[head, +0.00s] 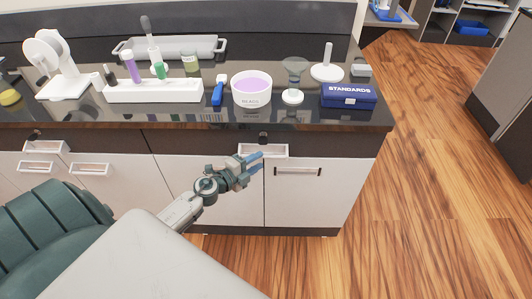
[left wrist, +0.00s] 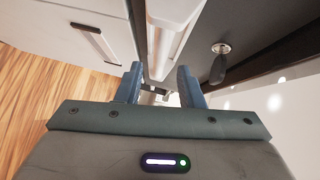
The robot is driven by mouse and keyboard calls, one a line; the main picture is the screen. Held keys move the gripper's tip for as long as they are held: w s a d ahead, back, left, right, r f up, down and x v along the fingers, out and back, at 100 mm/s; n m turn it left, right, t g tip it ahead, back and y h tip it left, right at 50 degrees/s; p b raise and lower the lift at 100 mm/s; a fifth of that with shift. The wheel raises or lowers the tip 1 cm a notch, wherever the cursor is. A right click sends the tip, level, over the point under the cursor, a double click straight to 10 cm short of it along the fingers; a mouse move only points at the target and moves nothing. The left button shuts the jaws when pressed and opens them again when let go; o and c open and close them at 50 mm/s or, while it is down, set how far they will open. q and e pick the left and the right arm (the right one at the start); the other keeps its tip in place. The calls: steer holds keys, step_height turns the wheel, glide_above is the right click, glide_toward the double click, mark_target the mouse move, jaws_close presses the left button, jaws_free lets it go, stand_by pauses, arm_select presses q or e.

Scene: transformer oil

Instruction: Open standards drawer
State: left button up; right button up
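Below the counter's right part is a dark drawer front (head: 210,143) with a pale recessed pull (head: 275,151) and a small dark lock or key (head: 263,136) above it. No drawer label is readable. My left gripper (head: 256,162) is at the left end of this pull, its blue fingers apart and empty. In the left wrist view, my left gripper (left wrist: 158,88) is open, with the pale pull (left wrist: 172,35) running ahead between and beyond the fingers. The key on its round lock (left wrist: 219,65) is to the right. Contact with the pull cannot be told. My right gripper is out of view.
A blue box marked STANDARDS (head: 348,95) sits on the dark counter (head: 310,119), with a white tub (head: 252,90) and a white rack (head: 155,91) to its left. A cabinet door with a dark-framed handle (head: 298,171) is below right. Wooden floor is free at right.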

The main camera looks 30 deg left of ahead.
mark_target(266, 157)
arm_select(q)
steer(key=shift+x, duration=2.45)
steer(key=shift+f, duration=0.1)
jaws_close()
